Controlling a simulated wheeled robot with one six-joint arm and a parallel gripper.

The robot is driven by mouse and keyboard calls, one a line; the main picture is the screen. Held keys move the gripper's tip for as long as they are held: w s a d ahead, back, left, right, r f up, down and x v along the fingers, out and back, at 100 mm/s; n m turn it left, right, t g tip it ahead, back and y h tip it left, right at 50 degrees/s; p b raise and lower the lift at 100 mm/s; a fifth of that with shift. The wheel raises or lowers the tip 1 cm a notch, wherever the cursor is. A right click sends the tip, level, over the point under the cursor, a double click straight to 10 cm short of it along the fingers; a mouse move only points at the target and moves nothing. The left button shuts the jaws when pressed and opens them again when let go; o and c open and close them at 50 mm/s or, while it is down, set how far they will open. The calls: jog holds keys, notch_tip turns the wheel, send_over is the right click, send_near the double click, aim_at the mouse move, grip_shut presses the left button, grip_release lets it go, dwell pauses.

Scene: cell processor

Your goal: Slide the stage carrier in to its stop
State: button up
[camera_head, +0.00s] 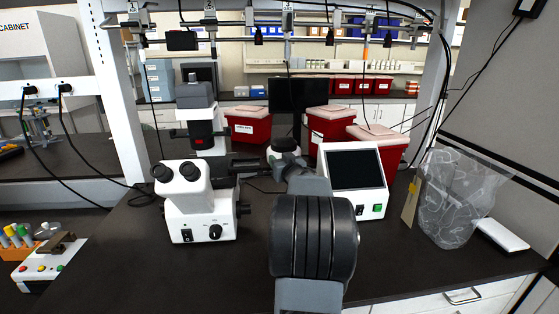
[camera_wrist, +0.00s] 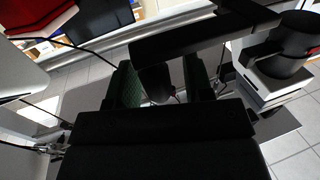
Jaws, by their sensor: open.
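The white microscope-like unit (camera_head: 194,212) with twin eyepieces stands on the dark bench, left of centre in the head view. My arm covers part of the area to its right, and I cannot pick out the stage carrier there. In the wrist view my gripper (camera_wrist: 158,76) is open, with green-padded fingers on both sides. A small rounded dark part (camera_wrist: 157,84) shows between the fingers. I cannot tell whether they touch it. A long black bar (camera_wrist: 205,41) crosses just beyond the fingers. I cannot tell for sure whether either is the stage carrier.
A white box with a dark screen (camera_head: 355,170) stands right of my arm. Red bins (camera_head: 247,126) stand behind. A black cylinder (camera_wrist: 298,36) on a stacked base is close on the right in the wrist view.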

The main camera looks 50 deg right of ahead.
jog(key=shift+w+d, duration=0.1)
jog(key=shift+w, duration=0.2)
grip_shut()
dwell(0.4)
